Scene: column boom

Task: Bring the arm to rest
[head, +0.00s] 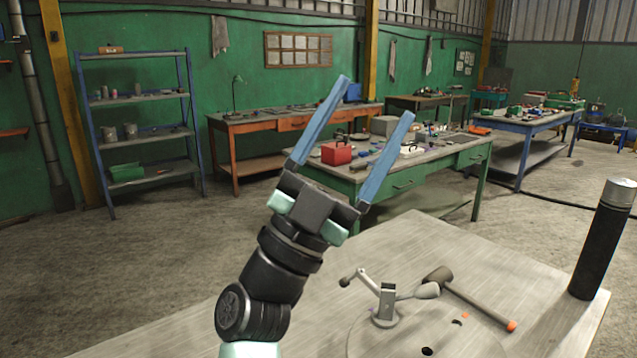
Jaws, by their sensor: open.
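My gripper (378,98) is in the middle of the head view, raised above the near table and pointing up and away. Its two long blue fingers stand wide apart with nothing between them. My arm rises from the bottom of the picture, left of the table's small fittings. The gripper touches nothing that I can see.
The near grey table (450,245) bears a small metal lever device (385,300), a mallet (470,298) and a dark cylinder (603,240) at the right. A green workbench (425,180) with a red toolbox (337,153) stands behind. Open floor lies to the left.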

